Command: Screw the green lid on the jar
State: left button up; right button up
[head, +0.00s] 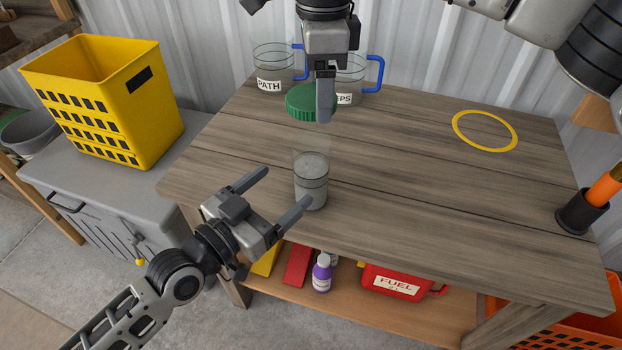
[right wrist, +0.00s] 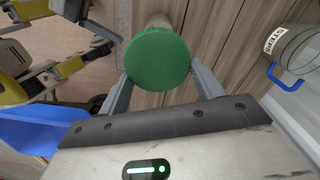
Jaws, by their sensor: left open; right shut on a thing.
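The green lid (head: 306,103) is held above the table by my right gripper (head: 323,100), behind and above the jar in the head view. In the right wrist view the lid (right wrist: 157,60) sits between the fingers of my right gripper (right wrist: 160,88). The clear jar (head: 312,182) stands upright and open near the table's front edge, with greyish contents in its lower part. In the right wrist view part of the jar (right wrist: 159,21) shows beyond the lid. My left gripper (head: 283,192) is open and empty, just left of the jar, with its fingers pointing toward it.
Two clear mugs with blue handles, one labelled PATH (head: 270,70), the other partly hidden (head: 352,72), stand at the back. A yellow ring (head: 485,131) lies at right, near a black holder (head: 578,214). A yellow crate (head: 120,110) stands left. The table's middle right is clear.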

aim_at(317, 157)
pick_arm(q)
jog(key=x, duration=1)
jog(key=shift+w+d, duration=0.2)
jog(key=shift+d, duration=0.1)
jog(key=c, duration=1.5)
pick_arm(e)
jog(key=shift+f, duration=2.5)
